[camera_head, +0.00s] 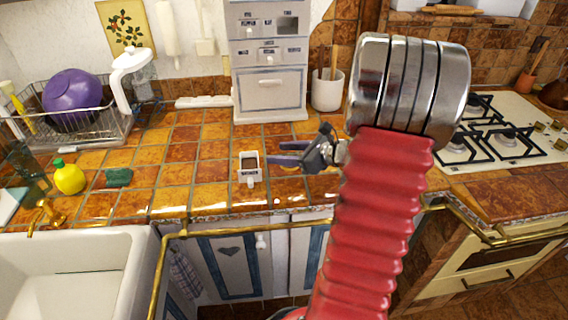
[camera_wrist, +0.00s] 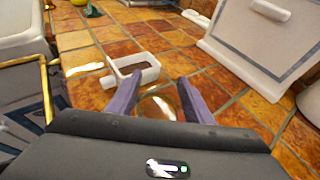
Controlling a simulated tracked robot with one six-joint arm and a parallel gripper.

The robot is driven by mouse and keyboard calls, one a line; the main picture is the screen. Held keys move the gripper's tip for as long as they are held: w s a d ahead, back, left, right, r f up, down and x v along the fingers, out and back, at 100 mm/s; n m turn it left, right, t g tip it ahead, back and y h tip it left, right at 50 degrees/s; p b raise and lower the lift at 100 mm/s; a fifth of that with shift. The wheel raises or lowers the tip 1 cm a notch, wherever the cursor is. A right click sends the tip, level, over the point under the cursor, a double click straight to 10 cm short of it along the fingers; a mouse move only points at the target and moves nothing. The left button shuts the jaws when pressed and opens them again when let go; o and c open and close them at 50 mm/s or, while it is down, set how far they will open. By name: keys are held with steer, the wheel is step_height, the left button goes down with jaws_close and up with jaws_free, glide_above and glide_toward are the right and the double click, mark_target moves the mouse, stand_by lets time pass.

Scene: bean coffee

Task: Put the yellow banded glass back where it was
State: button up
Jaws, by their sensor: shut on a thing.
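My gripper (camera_head: 280,155) is low over the tiled counter, left of my red arm, with its purple fingers pointing left. In the wrist view my gripper (camera_wrist: 160,84) is shut on a clear round glass (camera_wrist: 160,106), seen from above between the fingers. Tiles show through the glass; I cannot make out its yellow band. I cannot tell whether its base touches the counter. In the head view the glass cannot be made out.
A small white drawer-like box (camera_head: 249,176) with dark contents stands just left of the fingers; it also shows in the wrist view (camera_wrist: 148,76).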

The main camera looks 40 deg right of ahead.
steer(key=shift+f, duration=0.15)
steer(key=shift+f, duration=1.9)
steer(key=shift+f, duration=0.1)
steer(key=o, duration=1.1)
steer(key=shift+s+r, duration=0.2)
steer(key=v, duration=1.1)
steer(key=shift+s+d+r, duration=0.1)
steer(key=shift+s+r, duration=0.05)
steer(key=shift+s, duration=0.15)
